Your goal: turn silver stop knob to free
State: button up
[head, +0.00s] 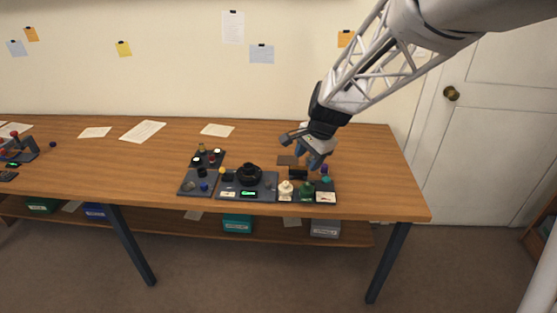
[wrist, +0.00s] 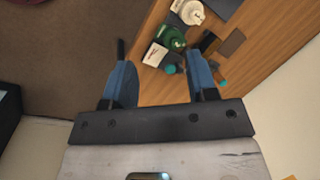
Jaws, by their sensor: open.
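I cannot make out the silver stop knob for certain. A small greyish knob (head: 268,185) sits beside the black round part on the middle dark plate (head: 233,193) in the head view, but it is too small to identify. My gripper (head: 311,163) hangs over the right end of the bench parts, with its blue fingers apart and nothing between them. The middle plate is not clearly visible there.
A white round part (head: 286,188) stands left of the green part. A black round part (head: 250,173) with a green display in front sits on the middle plate. A left plate (head: 204,177) carries small knobs. The table's right end (head: 385,180) is clear.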

jog(key=w+a+f+n+g+h, duration=0.1)
jog(key=w+a+f+n+h, duration=0.1)
jog(key=w+a+f+n, duration=0.75)
jog(key=n+h, duration=0.1)
jog(key=n, duration=1)
send_over(268, 183)
notch_tip(268, 183, down, 4)
jog(key=shift+w+f, duration=0.15)
jog(key=shift+f, duration=0.05)
jog(key=shift+f, duration=0.2)
jog(key=shift+f, duration=3.7)
jog(key=shift+c, duration=0.5)
jog(key=c, duration=0.8)
jog(key=shift+c, duration=0.2)
